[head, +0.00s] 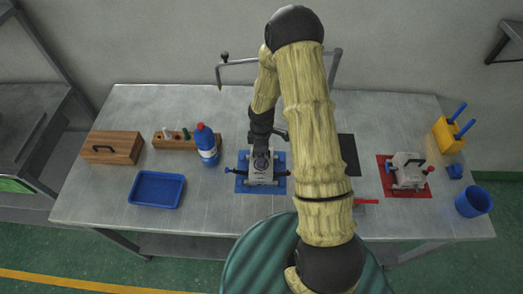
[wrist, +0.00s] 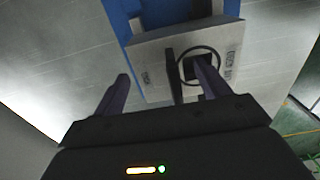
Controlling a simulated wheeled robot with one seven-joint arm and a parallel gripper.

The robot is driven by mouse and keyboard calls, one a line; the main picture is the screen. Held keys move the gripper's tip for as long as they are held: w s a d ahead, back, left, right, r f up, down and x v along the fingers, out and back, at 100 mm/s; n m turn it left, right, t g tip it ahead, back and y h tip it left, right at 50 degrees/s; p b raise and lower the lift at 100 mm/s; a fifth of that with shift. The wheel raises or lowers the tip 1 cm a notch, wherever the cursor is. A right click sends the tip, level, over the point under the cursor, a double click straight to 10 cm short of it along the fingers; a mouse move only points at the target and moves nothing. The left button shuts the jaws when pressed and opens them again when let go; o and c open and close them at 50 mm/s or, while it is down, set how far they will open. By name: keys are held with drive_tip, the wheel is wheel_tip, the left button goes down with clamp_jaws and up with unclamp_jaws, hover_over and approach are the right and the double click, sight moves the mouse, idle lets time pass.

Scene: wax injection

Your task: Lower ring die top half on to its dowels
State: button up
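The ring die (head: 262,178) is a grey metal block on the blue mat (head: 243,187), left of my arm. In the wrist view its top half (wrist: 150,60) shows a pale plate with a black circle, small printed labels and a dark upright handle (wrist: 171,72). My gripper (wrist: 160,85) is open over it. Its fingers are well apart, with the handle between them, closer to the right finger. In the head view my gripper (head: 262,160) is right above the die and hides part of it. The dowels and the seam between the halves are hidden.
A second grey die (head: 405,176) with a black handle sits on a red mat (head: 428,189). A blue bottle (head: 206,145), wooden rack (head: 172,143), wooden box (head: 112,148) and blue tray (head: 157,188) stand left. A blue cup (head: 473,201) and yellow holder (head: 446,135) stand right.

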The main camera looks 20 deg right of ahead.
idle(0.3)
wheel_tip(320, 180, up, 17)
drive_tip(key=b, duration=0.2)
drive_tip(key=shift+r, duration=0.2)
idle(1.0)
drive_tip(key=s+r+m+t, duration=0.1)
drive_tip(key=s+r+m, duration=0.1)
drive_tip(key=s+m, duration=0.5)
drive_tip(key=s+r+m+t, duration=0.1)
drive_tip(key=s+r+m, duration=0.1)
drive_tip(key=s+m, duration=0.5)
drive_tip(key=shift+s+r+t, duration=0.2)
drive_tip(key=shift+r+t, duration=0.1)
